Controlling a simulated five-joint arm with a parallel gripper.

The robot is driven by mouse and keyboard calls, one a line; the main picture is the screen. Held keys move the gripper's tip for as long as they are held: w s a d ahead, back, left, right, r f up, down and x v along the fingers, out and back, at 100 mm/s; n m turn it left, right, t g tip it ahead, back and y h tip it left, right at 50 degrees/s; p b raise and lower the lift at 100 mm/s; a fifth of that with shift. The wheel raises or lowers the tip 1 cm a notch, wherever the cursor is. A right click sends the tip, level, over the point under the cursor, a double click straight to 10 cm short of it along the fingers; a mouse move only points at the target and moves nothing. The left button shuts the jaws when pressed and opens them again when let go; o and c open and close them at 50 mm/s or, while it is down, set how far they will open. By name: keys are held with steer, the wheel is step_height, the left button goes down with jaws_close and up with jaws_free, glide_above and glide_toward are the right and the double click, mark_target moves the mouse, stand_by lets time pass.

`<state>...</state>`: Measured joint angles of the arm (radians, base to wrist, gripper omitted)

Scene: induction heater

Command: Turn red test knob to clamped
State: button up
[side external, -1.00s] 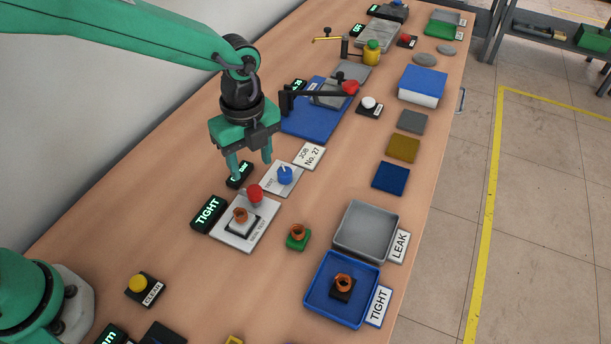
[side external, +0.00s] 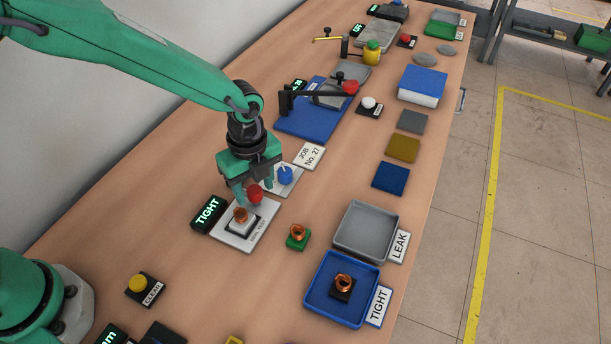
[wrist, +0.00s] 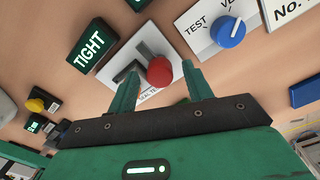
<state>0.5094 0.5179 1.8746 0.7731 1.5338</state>
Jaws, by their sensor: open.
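The red knob (side external: 255,193) stands on the white-and-grey seal test plate (side external: 262,224). In the wrist view the red knob (wrist: 160,71) lies between and a little beyond the fingers of my gripper (wrist: 161,85). In the side external view my gripper (side external: 254,195) is open, pointing down, with its fingers on either side of the knob. I cannot tell whether they touch it. A copper-coloured ring (side external: 240,214) sits on the plate in front of the knob. The display (side external: 207,213) beside the plate reads TIGHT.
A blue knob (side external: 284,175) on its own plate is just behind my gripper. A green block with a copper ring (side external: 297,238) stands to the right. A grey LEAK tray (side external: 348,212) and a blue TIGHT tray (side external: 320,306) are at the right front. A yellow button (side external: 138,283) is front left.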

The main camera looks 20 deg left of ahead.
steer(key=c, duration=1)
steer(key=shift+o, duration=0.2)
steer(key=shift+n, duration=0.5)
steer(key=n, duration=0.3)
steer(key=shift+n, duration=0.4)
steer(key=n, duration=0.9)
steer(key=shift+a, duration=0.1)
steer(key=n, duration=0.4)
